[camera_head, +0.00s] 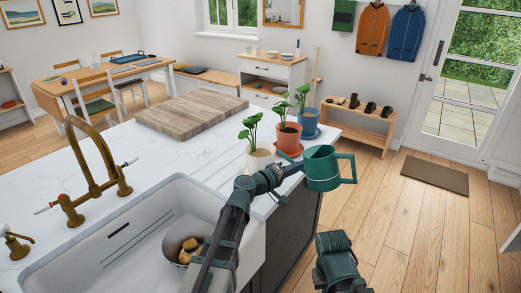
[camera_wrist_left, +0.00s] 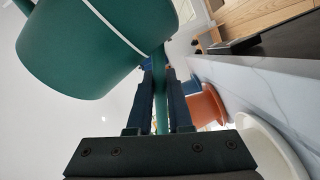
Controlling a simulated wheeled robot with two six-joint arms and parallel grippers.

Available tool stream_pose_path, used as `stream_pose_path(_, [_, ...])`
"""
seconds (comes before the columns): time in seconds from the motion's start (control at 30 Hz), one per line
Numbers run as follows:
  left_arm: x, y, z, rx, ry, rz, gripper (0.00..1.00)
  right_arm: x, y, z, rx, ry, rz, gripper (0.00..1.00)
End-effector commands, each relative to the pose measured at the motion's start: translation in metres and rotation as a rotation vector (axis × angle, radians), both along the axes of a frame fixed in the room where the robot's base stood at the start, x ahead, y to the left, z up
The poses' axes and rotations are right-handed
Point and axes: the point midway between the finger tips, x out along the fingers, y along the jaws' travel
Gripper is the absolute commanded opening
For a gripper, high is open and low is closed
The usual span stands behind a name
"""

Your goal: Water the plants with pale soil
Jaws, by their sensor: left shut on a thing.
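My left gripper (camera_head: 292,168) is shut on the green watering can (camera_head: 323,170), held near the counter's right end. In the left wrist view the fingers (camera_wrist_left: 160,88) close on a thin green bar of the can (camera_wrist_left: 95,50). Three leafy plants stand in a row on the counter: a white pot (camera_head: 260,162) nearest, a terracotta pot (camera_head: 287,142) and a blue pot (camera_head: 308,121). The can is right of the white and terracotta pots, apart from them. Soil colours are too small to tell. My right arm (camera_head: 336,262) is low at the bottom; its fingers are not clear.
The white counter (camera_head: 120,150) holds a wooden board (camera_head: 190,112), a brass tap (camera_head: 95,180) and a sink (camera_head: 130,240) with items in it. A shoe bench (camera_head: 355,122) and doormat (camera_head: 435,173) are beyond. The wooden floor right of the counter is open.

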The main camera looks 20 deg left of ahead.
Motion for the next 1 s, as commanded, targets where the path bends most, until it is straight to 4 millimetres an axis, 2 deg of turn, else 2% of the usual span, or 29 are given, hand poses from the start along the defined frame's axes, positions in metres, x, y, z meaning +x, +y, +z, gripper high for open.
stream_pose_path(1.0, [0.0016, 0.0046, 0.0087, -0.063, 0.021, 0.001, 0.00, 0.0000, 0.0000, 0.0045, 0.000, 0.000, 0.000, 0.00])
